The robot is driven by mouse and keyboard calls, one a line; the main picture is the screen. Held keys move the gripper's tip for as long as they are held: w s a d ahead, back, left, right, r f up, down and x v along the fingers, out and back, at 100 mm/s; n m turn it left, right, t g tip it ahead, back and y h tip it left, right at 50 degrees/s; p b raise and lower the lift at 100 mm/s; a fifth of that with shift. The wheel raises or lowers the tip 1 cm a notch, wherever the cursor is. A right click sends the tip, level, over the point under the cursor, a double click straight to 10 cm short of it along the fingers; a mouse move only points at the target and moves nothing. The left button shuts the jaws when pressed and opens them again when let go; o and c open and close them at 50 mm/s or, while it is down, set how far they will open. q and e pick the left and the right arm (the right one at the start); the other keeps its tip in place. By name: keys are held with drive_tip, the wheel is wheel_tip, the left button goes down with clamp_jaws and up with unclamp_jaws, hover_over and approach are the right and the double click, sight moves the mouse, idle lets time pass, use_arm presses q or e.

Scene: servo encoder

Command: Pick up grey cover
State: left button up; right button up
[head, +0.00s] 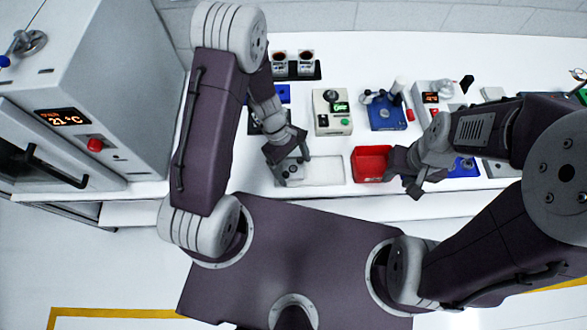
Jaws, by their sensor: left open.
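A small grey part (291,172), which may be the grey cover, lies at the left end of a pale tray (325,171) on the white bench. My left gripper (286,157) is open, pointing down just above and beside this part. It hides some of the part, and I cannot tell whether they touch. My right gripper (404,176) hangs by the right side of the red bin (371,164). Its fingers are too small and dark to tell whether they are open.
A large oven-like machine (90,100) stands at the left. The bench's front strip is clear.

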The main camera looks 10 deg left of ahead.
use_arm(q)
drive_tip(key=shift+s+a, duration=0.1)
drive_tip(key=c, duration=1.2)
drive_tip(key=shift+c, duration=0.4)
drive_tip(key=shift+r, duration=0.1)
